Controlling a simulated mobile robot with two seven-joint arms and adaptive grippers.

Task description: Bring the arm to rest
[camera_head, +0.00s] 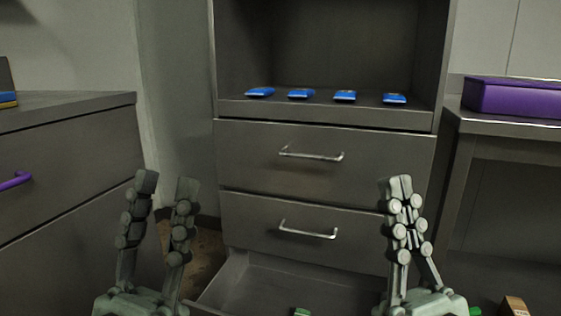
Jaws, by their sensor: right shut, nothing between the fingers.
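My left gripper (167,185) is at the lower left, pointing up, with its two fingers apart and nothing between them. My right gripper (397,188) is at the lower right of centre, pointing up, with its fingers together and empty. Both are in front of a grey cabinet (330,192) and touch nothing that I can see. The arms below the grippers are cut off by the bottom edge of the view.
Several blue packets (345,96) lie in a row on the cabinet's open shelf. The bottom drawer (262,288) is pulled out below two shut drawers; a green item (302,312) shows at its bottom. A purple box (512,96) sits on the right table (510,125). A left cabinet (65,150) has a purple handle.

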